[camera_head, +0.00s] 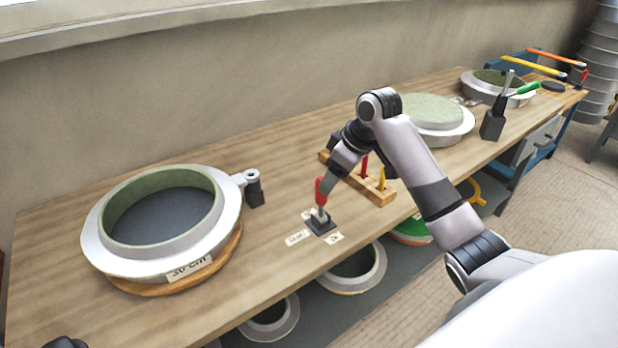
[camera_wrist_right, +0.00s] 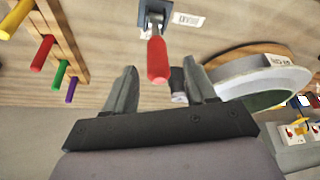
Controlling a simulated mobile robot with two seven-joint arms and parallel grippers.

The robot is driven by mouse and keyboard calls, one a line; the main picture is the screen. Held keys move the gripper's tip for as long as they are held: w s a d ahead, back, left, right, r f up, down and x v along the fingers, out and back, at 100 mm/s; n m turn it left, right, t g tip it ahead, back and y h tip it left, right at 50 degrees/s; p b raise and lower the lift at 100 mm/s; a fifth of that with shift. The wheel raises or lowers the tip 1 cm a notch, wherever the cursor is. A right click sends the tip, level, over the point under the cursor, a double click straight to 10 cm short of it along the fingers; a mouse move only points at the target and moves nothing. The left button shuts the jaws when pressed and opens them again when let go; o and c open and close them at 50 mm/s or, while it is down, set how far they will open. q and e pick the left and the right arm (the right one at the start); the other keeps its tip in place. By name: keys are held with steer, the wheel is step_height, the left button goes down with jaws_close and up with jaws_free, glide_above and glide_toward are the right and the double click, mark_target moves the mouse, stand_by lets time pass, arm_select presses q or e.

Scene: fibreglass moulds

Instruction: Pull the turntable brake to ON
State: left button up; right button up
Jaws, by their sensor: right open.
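The brake lever (camera_head: 320,190) has a red handle and stands on a small dark base plate (camera_head: 321,224) on the bench, with small white labels around it. Its red handle (camera_wrist_right: 158,60) points towards my wrist camera. My right gripper (camera_head: 329,182) is open at the lever. In the wrist view the handle's end lies between the two fingers (camera_wrist_right: 160,72), with a gap on both sides. The turntable (camera_head: 222,262) is a wooden disc under a large pale ring mould (camera_head: 100,255), to the left of the lever.
A wooden rack (camera_head: 375,192) with coloured-handled tools stands just right of the lever, close to my right arm. More round moulds (camera_head: 440,130) stand farther right. A dark clamp-like post (camera_head: 254,190) stands beside the turntable. Bench is clear between turntable and lever.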

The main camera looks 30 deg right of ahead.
mark_target(321, 201)
arm_select(q)
steer(key=shift+w+r, duration=0.2)
steer(key=shift+w, duration=0.15)
arm_select(e)
steer(key=shift+w+x, duration=0.25)
steer(key=shift+x, duration=1.35)
steer(key=shift+w+x, duration=0.25)
steer(key=shift+x, duration=1.4)
steer(key=shift+r, duration=0.2)
jaws_close()
